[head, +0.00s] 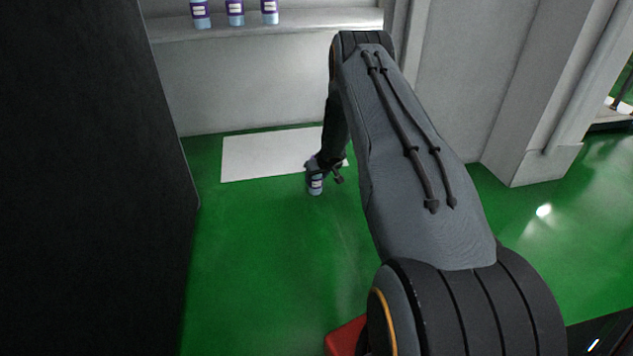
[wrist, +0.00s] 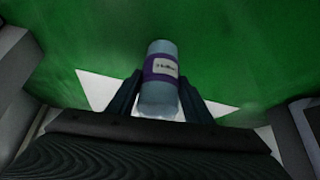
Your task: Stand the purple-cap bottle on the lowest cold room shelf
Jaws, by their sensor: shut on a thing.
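The bottle (head: 315,184) is pale blue with a purple and white label. My gripper (head: 323,167) is shut on it and holds it roughly upright in front of the pale wall, over the floor area by the white panel. In the wrist view the bottle (wrist: 160,85) sits between the two dark fingers, its label facing the camera. I cannot make out its cap colour. A pale shelf (head: 290,23) runs along the wall at the top of the head view, above and beyond my gripper. I cannot tell whether it is the lowest one.
Three similar bottles (head: 235,12) stand on the left part of the shelf, their tops cut off. A white panel (head: 260,155) lies on the green floor (head: 260,250) below. A dark upright surface (head: 85,200) fills the left. A pale pillar (head: 535,120) stands at right.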

